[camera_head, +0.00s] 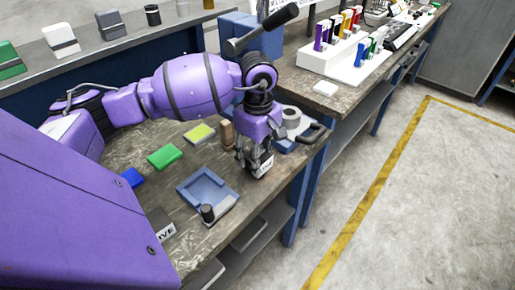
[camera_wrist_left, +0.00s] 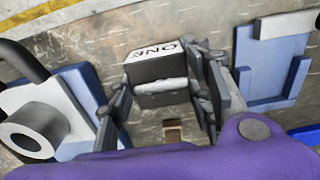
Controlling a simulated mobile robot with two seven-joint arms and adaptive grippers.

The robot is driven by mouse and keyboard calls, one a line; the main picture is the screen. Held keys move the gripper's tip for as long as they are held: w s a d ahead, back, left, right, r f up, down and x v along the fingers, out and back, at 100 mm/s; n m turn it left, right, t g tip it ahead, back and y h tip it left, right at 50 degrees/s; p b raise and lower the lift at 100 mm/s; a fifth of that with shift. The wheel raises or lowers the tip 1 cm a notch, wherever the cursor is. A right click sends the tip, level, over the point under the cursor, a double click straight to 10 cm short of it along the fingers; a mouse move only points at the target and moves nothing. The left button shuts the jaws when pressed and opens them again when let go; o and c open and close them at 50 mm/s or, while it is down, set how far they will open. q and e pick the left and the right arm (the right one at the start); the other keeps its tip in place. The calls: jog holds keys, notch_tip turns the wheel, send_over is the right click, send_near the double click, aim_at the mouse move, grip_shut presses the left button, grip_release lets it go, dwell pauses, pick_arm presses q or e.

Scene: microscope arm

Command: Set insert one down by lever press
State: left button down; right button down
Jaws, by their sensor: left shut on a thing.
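My left gripper (camera_head: 257,163) is over the bench near its front edge. Its fingers are shut on insert one (camera_head: 265,168), a dark block with a white face lettered "ONE". The insert also shows between the fingers in the left wrist view (camera_wrist_left: 160,70), lettering at its far end. I cannot tell whether it touches the bench. To its left lies a blue recessed fixture (camera_head: 185,193) with a black-knobbed part at its front corner; it also shows in the wrist view (camera_wrist_left: 243,65). My right gripper is not in view.
A blue base with a grey ring (camera_head: 292,117) and black handle stands close right of the gripper. A brown block (camera_head: 227,134) and green (camera_head: 164,156), yellow (camera_head: 201,133) and blue (camera_head: 131,178) pieces lie left. A block lettered "IVE" (camera_head: 165,232) is at the front.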

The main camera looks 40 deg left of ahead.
pick_arm(q)
jog(key=shift+w+f, duration=0.1)
jog(key=shift+f, duration=0.15)
jog(key=shift+f, duration=0.1)
jog(key=c, duration=1.3)
grip_release()
jog(key=shift+f, duration=0.25)
jog(key=shift+c, duration=0.2)
jog(key=o, duration=0.4)
jog(key=shift+r, duration=0.1)
jog(key=shift+o, duration=0.2)
notch_tip(320, 180, up, 12)
jog(key=shift+r, duration=0.15)
